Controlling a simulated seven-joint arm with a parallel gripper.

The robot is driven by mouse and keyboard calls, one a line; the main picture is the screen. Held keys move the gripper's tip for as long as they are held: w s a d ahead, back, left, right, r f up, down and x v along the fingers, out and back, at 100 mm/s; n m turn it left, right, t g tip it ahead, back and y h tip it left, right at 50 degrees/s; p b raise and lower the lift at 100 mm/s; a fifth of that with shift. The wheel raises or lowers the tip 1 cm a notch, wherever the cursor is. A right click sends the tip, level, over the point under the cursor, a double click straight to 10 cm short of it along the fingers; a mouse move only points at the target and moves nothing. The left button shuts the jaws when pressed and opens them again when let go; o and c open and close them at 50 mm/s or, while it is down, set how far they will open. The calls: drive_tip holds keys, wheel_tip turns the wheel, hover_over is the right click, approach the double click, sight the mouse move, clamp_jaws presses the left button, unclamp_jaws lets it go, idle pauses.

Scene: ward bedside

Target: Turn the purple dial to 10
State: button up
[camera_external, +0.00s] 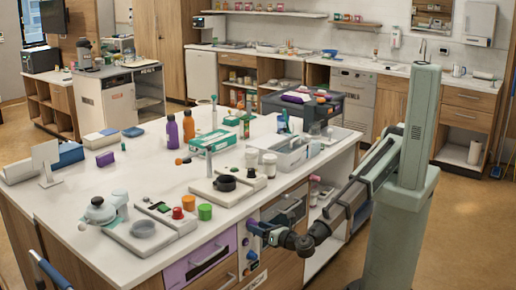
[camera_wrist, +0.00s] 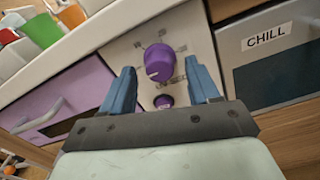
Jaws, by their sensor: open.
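The purple dial (camera_wrist: 159,62) is a round knob with a light pointer mark, on a pale panel (camera_wrist: 128,52) with faint printed marks around it. I cannot read the numbers. A smaller purple knob (camera_wrist: 164,101) sits below it. My gripper (camera_wrist: 164,80) is open, one blue finger on each side of the panel, and the dial shows in the gap just beyond the fingertips. It looks untouched. In the external view my gripper (camera_external: 262,231) is at the panel on the front of the counter, and it partly hides the dial.
A purple drawer (camera_wrist: 65,102) with a handle is left of the panel. A grey drawer labelled CHILL (camera_wrist: 272,58) is at the right. The white countertop (camera_external: 90,215) overhangs above, with a green cup (camera_external: 205,211) and an orange cup (camera_external: 188,202) near its edge.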

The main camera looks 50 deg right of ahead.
drive_tip(key=shift+w, duration=0.6)
drive_tip(key=c, duration=1)
